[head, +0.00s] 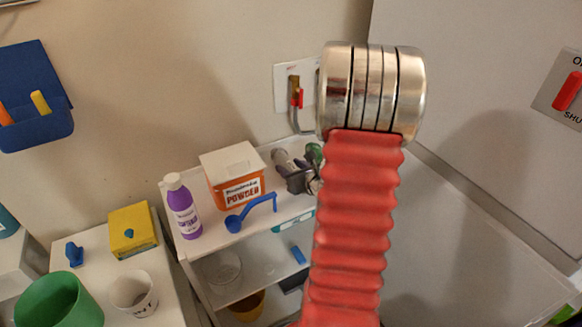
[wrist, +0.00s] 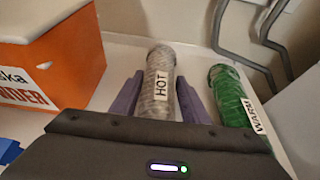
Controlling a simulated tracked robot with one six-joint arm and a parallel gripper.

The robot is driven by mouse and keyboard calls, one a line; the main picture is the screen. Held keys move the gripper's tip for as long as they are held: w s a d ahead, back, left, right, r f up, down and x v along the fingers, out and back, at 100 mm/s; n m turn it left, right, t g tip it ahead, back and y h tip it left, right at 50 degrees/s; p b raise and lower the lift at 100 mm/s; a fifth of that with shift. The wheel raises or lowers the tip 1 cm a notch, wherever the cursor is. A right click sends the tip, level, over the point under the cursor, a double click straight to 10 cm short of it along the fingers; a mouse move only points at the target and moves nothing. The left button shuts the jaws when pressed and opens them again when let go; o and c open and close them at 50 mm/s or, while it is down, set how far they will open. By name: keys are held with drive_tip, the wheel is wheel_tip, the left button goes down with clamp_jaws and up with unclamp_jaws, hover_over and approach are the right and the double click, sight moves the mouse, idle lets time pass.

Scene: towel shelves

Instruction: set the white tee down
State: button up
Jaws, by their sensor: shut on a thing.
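A pale grey-white roll with a HOT label (wrist: 159,90), which I take to be the white tee, lies lengthwise between the two purple-grey fingers of my gripper (wrist: 160,104) in the wrist view. The gripper is shut on it. In the head view the roll (head: 281,157) shows in part beyond my gripper (head: 297,180), over the back of the white shelf top (head: 225,248). The near end of the roll is hidden by the gripper body. I cannot tell if the roll touches the shelf.
A green roll labelled WARM (wrist: 232,97) lies right of my gripper. An orange powder box (head: 236,183) stands to the left, with a blue scoop (head: 250,212) and a purple bottle (head: 183,207). Grey pipes (wrist: 245,45) run behind. Wall pipework (head: 294,95) is above.

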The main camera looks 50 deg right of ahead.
idle(0.3)
drive_tip(key=o, duration=1.1)
drive_tip(key=shift+o, duration=0.2)
drive_tip(key=shift+s+a+r, duration=0.1)
drive_tip(key=shift+s+r, duration=0.15)
drive_tip(key=shift+s, duration=0.25)
drive_tip(key=v, duration=1.1)
drive_tip(key=shift+c, duration=0.3)
